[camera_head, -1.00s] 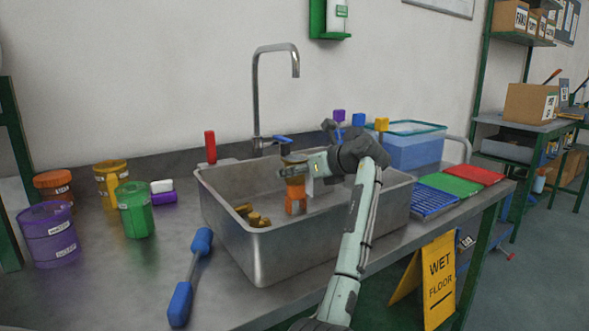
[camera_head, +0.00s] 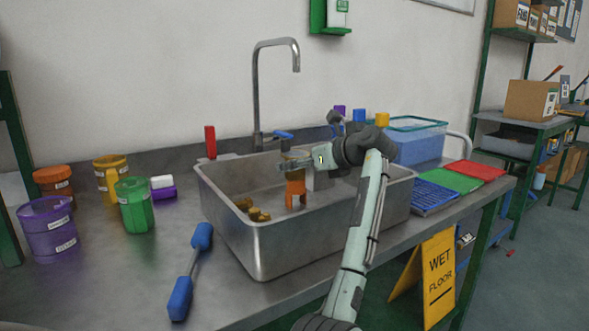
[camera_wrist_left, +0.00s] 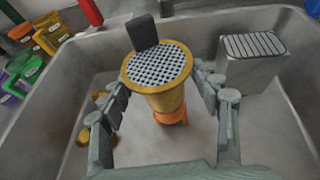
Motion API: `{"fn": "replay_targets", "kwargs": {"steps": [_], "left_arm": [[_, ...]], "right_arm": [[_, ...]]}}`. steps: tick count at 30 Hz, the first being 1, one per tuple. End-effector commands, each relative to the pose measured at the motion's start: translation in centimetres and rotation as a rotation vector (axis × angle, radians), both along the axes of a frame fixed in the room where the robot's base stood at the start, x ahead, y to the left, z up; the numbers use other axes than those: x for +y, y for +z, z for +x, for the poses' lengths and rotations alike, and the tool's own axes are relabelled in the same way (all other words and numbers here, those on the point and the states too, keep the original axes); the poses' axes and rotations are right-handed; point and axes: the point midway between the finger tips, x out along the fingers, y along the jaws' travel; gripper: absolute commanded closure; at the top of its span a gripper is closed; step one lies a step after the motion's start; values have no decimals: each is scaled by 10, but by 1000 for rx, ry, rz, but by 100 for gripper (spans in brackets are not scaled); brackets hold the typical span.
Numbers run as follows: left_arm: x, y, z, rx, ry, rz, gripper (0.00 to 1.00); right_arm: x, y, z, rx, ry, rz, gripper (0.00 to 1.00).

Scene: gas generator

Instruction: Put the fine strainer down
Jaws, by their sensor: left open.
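The fine strainer (camera_wrist_left: 160,72) is a yellow cup with a metal mesh top and a dark upright tab at its rim. It stands upright on an orange stand (camera_head: 296,190) inside the steel sink (camera_head: 262,243); the stand also shows in the left wrist view (camera_wrist_left: 171,116). My left gripper (camera_head: 290,163) is over the sink, at the strainer's height. In the left wrist view its open fingers (camera_wrist_left: 158,82) lie either side of the strainer's body; whether they touch it I cannot tell. In the head view the gripper hides most of the strainer. My right gripper is not in view.
A grey block with a slatted top (camera_wrist_left: 254,47) stands beside the strainer in the sink. Several yellow pieces (camera_head: 250,209) lie on the sink floor. Coloured cups (camera_head: 134,207) and a blue-handled tool (camera_head: 190,270) are on the counter at left. A tap (camera_head: 257,90) rises behind.

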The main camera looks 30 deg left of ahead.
Motion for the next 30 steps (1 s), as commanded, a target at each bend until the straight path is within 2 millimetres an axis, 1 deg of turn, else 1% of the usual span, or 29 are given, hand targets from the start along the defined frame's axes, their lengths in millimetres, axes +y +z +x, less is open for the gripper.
{"fn": "replay_targets", "kwargs": {"steps": [1,6,12,15,18,30], "left_arm": [[-13,6,-2,-2,-5,0,38],[-48,21,-12,-2,-4,-2,38],[-80,35,-21,-1,-3,0,38],[-89,39,-23,0,-1,0,38],[-93,41,-25,-1,-2,0,38],[-94,41,-25,0,-1,0,38]], "right_arm": [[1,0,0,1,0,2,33],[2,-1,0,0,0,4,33],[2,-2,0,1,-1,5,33],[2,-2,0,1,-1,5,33],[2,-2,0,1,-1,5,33],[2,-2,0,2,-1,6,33]]}}
